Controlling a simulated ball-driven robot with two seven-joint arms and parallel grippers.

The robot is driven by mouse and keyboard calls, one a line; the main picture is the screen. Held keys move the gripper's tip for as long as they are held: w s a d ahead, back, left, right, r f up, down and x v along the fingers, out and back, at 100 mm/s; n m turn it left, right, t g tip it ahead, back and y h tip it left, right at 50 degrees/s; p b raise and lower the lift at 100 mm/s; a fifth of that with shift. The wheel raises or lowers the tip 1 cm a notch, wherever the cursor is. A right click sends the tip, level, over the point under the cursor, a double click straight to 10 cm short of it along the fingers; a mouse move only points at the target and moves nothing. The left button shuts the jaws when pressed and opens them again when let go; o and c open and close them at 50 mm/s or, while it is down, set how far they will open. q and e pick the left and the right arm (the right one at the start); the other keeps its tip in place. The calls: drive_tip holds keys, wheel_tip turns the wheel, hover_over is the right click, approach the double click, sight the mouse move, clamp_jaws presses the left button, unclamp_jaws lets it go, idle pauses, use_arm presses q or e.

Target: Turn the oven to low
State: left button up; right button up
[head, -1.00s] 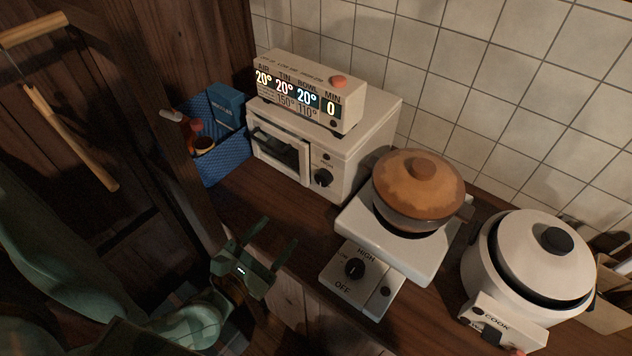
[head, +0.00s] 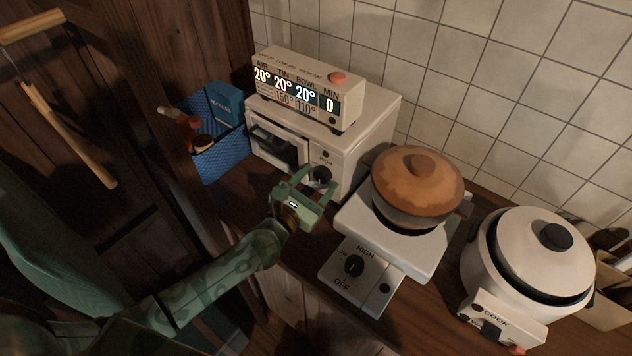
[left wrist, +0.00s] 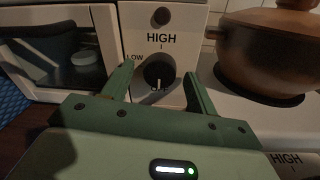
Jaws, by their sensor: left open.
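The white toaster oven (head: 366,140) stands against the tiled wall, with its glass door (head: 275,147) shut. Its black dial (head: 321,174) is on the front panel right of the door. In the left wrist view the dial (left wrist: 158,70) has HIGH above it, LOW at upper left and OFF below, partly covered. Its pale pointer mark points down toward OFF. My left gripper (head: 316,177) is open in front of the panel. In the left wrist view its two fingers (left wrist: 158,76) stand on either side of the dial; contact cannot be told. My right gripper is not in view.
A display box (head: 305,90) with a red button sits on the oven. A hot plate (head: 418,262) with a lidded brown pot (head: 418,183) is at right, then a white cooker (head: 530,255). A blue basket (head: 222,160) is left of the oven.

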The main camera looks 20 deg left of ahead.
use_arm(q)
drive_tip(key=c, duration=1)
drive_tip(key=shift+m, duration=0.5)
drive_tip(key=m, duration=0.7)
drive_tip(key=shift+m, duration=0.3)
drive_tip(key=m+p, duration=0.1)
drive_tip(key=m, duration=0.4)
drive_tip(key=shift+f+h, duration=0.1)
drive_tip(key=shift+h, duration=0.3)
drive_tip(key=m+p, duration=0.1)
drive_tip(key=m, duration=0.3)
drive_tip(key=shift+a+m+h, duration=0.1)
drive_tip(key=shift+m+h, duration=0.2)
drive_tip(key=shift+m, duration=0.1)
